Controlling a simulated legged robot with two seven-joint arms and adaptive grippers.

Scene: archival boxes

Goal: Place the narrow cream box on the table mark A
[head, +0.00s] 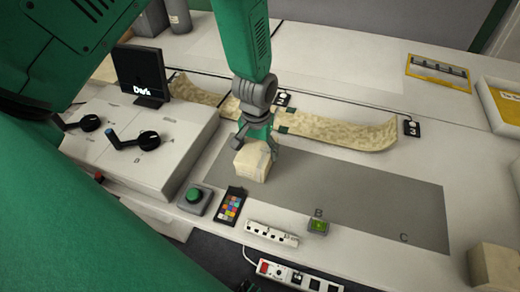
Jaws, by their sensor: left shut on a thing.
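The narrow cream box (251,163) is at the left end of the grey mat (380,197) on the table. My left gripper (257,143) comes down from above and is shut on the box at its upper part. I cannot tell whether the box's underside touches the mat. Letters B and C show along the mat's front edge. The table mark A does not show there; the box or gripper may hide it. My right gripper is not in view.
A green button (194,196), a colour card (231,204) and a white strip (271,233) lie in front of the mat. A small green-lit device (318,226) sits by B. A long mottled strip (345,131) lies behind. Another cream box (496,268) stands at lower right.

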